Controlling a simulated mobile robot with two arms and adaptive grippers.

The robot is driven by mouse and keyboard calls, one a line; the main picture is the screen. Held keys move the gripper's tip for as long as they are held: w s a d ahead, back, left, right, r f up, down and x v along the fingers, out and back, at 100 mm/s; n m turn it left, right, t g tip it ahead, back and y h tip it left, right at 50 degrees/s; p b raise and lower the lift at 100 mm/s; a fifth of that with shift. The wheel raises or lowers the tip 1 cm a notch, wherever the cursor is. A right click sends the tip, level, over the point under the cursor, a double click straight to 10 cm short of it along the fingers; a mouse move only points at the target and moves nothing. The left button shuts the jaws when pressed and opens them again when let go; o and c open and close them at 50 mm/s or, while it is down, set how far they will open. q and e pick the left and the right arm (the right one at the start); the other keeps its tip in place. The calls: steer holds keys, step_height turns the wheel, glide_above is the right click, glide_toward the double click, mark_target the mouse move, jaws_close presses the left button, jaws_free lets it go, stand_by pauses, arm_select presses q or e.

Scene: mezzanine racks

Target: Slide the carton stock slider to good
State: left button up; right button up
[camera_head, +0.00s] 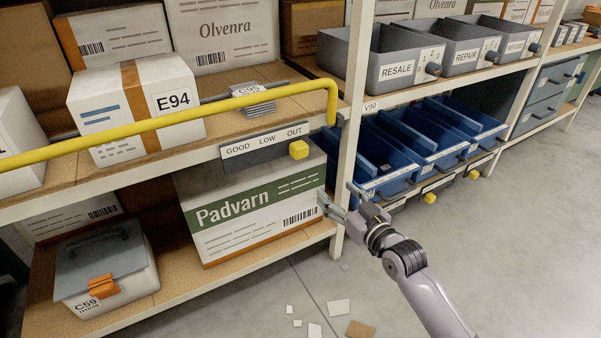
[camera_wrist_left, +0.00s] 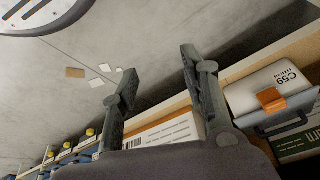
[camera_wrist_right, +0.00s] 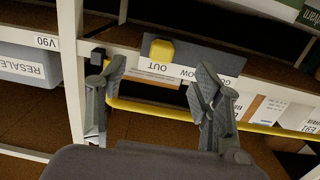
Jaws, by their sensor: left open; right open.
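The carton stock slider (camera_head: 265,145) is a dark grey plate on the shelf edge, with a white strip reading GOOD, LOW, OUT. Its yellow knob (camera_head: 299,149) sits at the right end, by OUT. The right wrist view shows the knob (camera_wrist_right: 161,50) beyond and between my fingers, beside the upside-down word OUT. My right gripper (camera_head: 338,201) is open and empty, below and right of the knob, apart from it, near the white post. My left gripper (camera_wrist_left: 158,72) is open and empty in the left wrist view, and is out of the head view.
A yellow rail (camera_head: 160,124) runs along the shelf just above the slider. A Padvarn carton (camera_head: 252,210) stands below it. The white rack post (camera_head: 350,130) is close on the right. Blue bins (camera_head: 385,180) with other yellow knobs (camera_head: 430,198) lie beyond. Scraps litter the open floor (camera_head: 340,307).

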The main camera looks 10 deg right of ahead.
step_height(320, 180, up, 2)
steer(key=b, duration=0.3)
glide_toward(303, 154)
steer(key=w, duration=0.3)
steer(key=shift+t+y, duration=0.3)
steer(key=shift+t, duration=0.1)
steer(key=x, duration=0.2)
steer(key=b+x, duration=0.1)
steer(key=x, duration=0.2)
steer(key=f+x, duration=0.1)
steer(key=x, duration=0.1)
steer(key=shift+w+a, duration=0.25)
steer(key=shift+a, duration=0.15)
arm_select(q)
steer(key=w+d+r+t+h, duration=0.1)
steer(key=w+d+r+t, duration=0.1)
steer(key=w+r+t, duration=0.3)
steer(key=w+d+r+t+h, duration=0.1)
steer(key=w+d+r+t, duration=0.2)
steer(key=w+r+t, duration=0.3)
steer(key=shift+w+d+r+m+h+b, duration=0.35)
steer(key=shift+w+r+h, duration=0.1)
steer(key=shift+w, duration=1.55)
arm_select(e)
steer(key=shift+w+a+r, duration=0.1)
steer(key=shift+w, duration=0.3)
steer(key=shift+c, duration=0.2)
jaws_close()
